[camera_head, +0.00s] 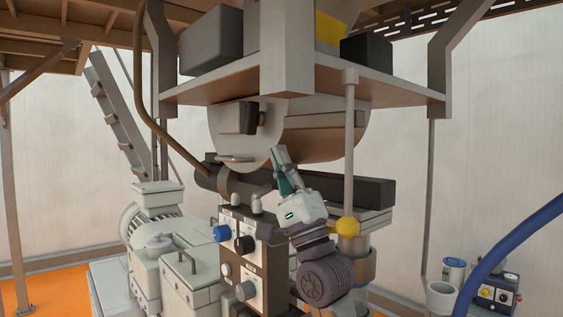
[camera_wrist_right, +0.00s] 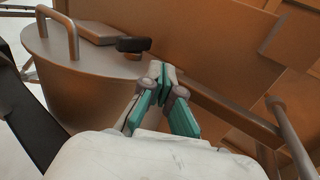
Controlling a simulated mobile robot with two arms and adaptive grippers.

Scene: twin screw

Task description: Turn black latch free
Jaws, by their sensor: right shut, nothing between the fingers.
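My right gripper (camera_head: 282,157) points up toward the underside of the grey drum (camera_head: 290,143), its green-padded fingers together and empty. In the right wrist view its fingertips (camera_wrist_right: 160,72) meet just below the black latch (camera_wrist_right: 133,44), with a small gap seeming to show between them. The latch is a short dark bar sticking out from a block on the drum's round end face. My left gripper is out of view.
A curved handle (camera_wrist_right: 58,28) sits on the same drum face. A shelf (camera_head: 390,88) hangs above the drum, with a vertical post (camera_head: 349,150) to the right of my gripper. A control box with knobs (camera_head: 240,247) stands lower left of my wrist.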

